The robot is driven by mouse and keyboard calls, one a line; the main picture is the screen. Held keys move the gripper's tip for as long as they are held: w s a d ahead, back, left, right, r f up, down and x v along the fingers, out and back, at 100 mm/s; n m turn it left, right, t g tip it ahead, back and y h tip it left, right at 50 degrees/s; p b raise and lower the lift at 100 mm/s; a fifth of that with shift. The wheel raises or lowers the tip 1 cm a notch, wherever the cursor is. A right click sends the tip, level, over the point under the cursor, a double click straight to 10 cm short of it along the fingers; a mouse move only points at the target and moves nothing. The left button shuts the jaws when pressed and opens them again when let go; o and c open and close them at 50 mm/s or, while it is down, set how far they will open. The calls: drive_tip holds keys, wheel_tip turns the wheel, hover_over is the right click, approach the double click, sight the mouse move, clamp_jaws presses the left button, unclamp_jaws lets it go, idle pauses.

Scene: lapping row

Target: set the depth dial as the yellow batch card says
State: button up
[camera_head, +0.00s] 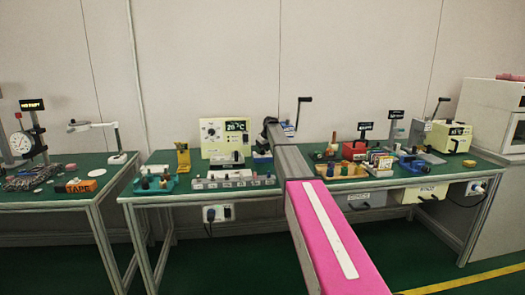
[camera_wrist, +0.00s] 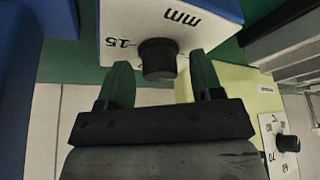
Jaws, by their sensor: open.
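The depth dial is a black round knob (camera_wrist: 158,57) on a white face marked "mm" and "15", seen upside down in the wrist view. That face belongs to a blue-sided unit (camera_wrist: 215,8). My gripper (camera_wrist: 160,68) is open, with one green finger on each side of the knob. Gaps show beside the knob, and I cannot tell how deep the fingers reach over it. In the head view my arm hides the gripper and the dial. No yellow batch card is readable; a yellow upright piece (camera_head: 183,157) stands at the left of the middle bench, too small to identify.
A cream unit (camera_head: 226,137) with a lit display stands left of my arm. Its smaller knob (camera_wrist: 288,143) shows at the lower right of the wrist view. A tray of small parts (camera_head: 234,182) lies along the bench front. Red and black items crowd the right side.

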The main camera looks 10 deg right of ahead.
drive_tip(key=c, duration=0.9)
drive_tip(key=m+h, duration=0.1)
drive_tip(key=m, duration=0.2)
drive_tip(key=shift+s+a+m, duration=0.1)
drive_tip(key=shift+m, duration=0.3)
drive_tip(key=m+h, duration=0.1)
drive_tip(key=m, duration=0.1)
drive_tip(key=m+h, duration=0.1)
drive_tip(key=m, duration=0.2)
drive_tip(key=shift+a+t+h, duration=0.1)
drive_tip(key=shift+t+h, duration=0.2)
drive_tip(key=m, duration=0.2)
drive_tip(key=m+h, duration=0.1)
drive_tip(key=m, duration=0.2)
drive_tip(key=shift+h, duration=0.3)
drive_tip(key=shift+m+g+h, duration=0.5)
drive_tip(key=shift+m+g, duration=0.4)
drive_tip(key=shift+m, duration=1.1)
